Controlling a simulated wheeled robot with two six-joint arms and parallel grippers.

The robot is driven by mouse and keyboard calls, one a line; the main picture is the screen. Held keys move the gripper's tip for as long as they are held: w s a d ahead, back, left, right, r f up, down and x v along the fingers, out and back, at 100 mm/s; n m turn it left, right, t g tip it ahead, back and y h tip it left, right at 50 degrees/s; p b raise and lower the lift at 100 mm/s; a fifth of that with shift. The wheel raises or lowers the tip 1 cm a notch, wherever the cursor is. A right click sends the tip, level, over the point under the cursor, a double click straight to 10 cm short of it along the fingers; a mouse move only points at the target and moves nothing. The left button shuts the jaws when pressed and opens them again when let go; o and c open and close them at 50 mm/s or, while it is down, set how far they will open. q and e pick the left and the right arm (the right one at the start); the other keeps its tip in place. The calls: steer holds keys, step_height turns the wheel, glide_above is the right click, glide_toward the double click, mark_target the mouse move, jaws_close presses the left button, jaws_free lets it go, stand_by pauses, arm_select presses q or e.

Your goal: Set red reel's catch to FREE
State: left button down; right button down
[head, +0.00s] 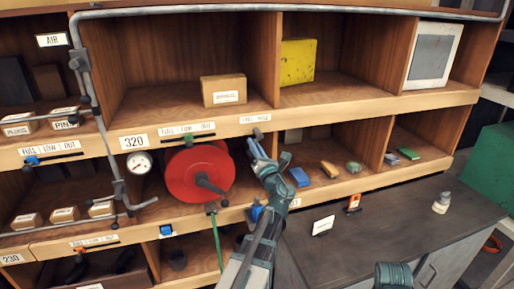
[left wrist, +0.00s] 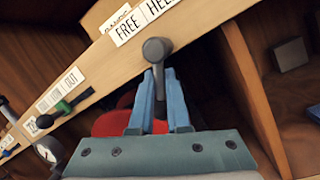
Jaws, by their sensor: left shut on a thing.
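The red reel (head: 185,180) hangs in a lower bay of the wooden shelf, with a dark crank handle on its front. Its grey catch knob (head: 257,133) sits on the shelf rail, right of the reel. In the left wrist view the catch (left wrist: 157,49) is just below a label reading FREE on the left and HEL… on the right (left wrist: 143,18). My left gripper (head: 256,149) has its blue fingers (left wrist: 156,88) closed on the catch's lower part. The reel (left wrist: 113,121) shows partly behind the fingers. My right gripper is not in view.
A gauge (head: 139,163) and grey pipe (head: 87,90) are left of the reel. A green-knobbed slider (head: 189,138) is above it. A green strap (head: 217,240) hangs below. Several small blocks lie in the bays to the right. The dark counter (head: 400,225) is mostly clear.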

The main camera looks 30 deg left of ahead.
arm_select(q)
steer(key=shift+s+a+r+m+t+h, duration=0.2)
steer(key=shift+m+t, duration=0.1)
steer(key=shift+m, duration=0.75)
steer(key=shift+s+a+r+m+t+h, duration=0.1)
steer(key=shift+s+r+m+t+h, duration=0.15)
steer(key=shift+m, duration=0.8)
steer(key=shift+w+m+t, duration=0.1)
steer(key=shift+m+t, duration=0.15)
steer(key=shift+m, duration=0.05)
steer(key=c, duration=0.9)
jaws_free()
steer(key=shift+f, duration=0.1)
